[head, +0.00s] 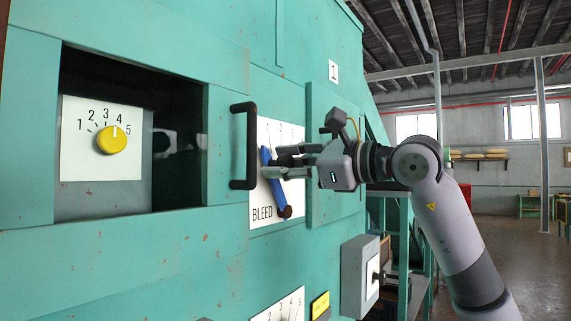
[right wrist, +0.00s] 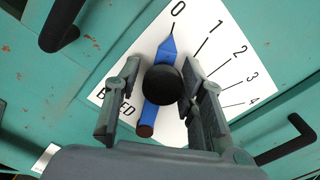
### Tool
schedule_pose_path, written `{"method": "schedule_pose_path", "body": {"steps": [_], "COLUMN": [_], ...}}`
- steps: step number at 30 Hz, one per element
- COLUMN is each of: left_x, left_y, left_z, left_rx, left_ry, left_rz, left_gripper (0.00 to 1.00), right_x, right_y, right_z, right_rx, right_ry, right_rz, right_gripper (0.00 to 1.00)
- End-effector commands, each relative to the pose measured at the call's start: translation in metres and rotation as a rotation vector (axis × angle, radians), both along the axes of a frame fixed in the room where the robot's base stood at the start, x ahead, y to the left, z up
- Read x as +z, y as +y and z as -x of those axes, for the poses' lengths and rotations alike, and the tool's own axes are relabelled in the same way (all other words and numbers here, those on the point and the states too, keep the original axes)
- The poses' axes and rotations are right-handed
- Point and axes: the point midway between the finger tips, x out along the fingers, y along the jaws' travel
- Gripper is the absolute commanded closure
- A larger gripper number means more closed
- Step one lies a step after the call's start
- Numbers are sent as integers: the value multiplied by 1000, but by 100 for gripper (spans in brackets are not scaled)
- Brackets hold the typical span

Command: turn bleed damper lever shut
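The bleed damper lever (head: 275,190) is a blue bar on a white dial plate (head: 262,135) marked BLEED. In the right wrist view the lever (right wrist: 168,48) has a dark round knob (right wrist: 162,85) at its middle and a brown round end. Its pointed tip lies at the line by the 0; the marks 1 to 4 lie to the right. My right gripper (head: 278,161) is at the lever. Its fingers, also seen in the right wrist view (right wrist: 161,80), are apart on either side of the knob. Whether the right finger touches the knob I cannot tell. My left gripper is out of view.
A black handle (head: 243,146) stands out from the green panel just left of the dial. Further left, an opening holds a yellow knob (head: 112,140) on a numbered plate. A grey box (head: 355,277) with a lever sits lower right. Open floor lies at the right.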

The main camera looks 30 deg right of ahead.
Motion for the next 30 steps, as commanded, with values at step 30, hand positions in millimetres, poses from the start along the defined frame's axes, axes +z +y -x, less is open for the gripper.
{"method": "schedule_pose_path", "body": {"steps": [30], "left_x": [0], "left_y": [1], "left_z": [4], "left_rx": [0], "left_ry": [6], "left_rz": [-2], "left_gripper": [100], "right_x": [1], "right_y": [-38], "right_z": [87], "right_rx": [-7], "right_ry": [-3], "right_rz": [0], "right_gripper": [49]}}
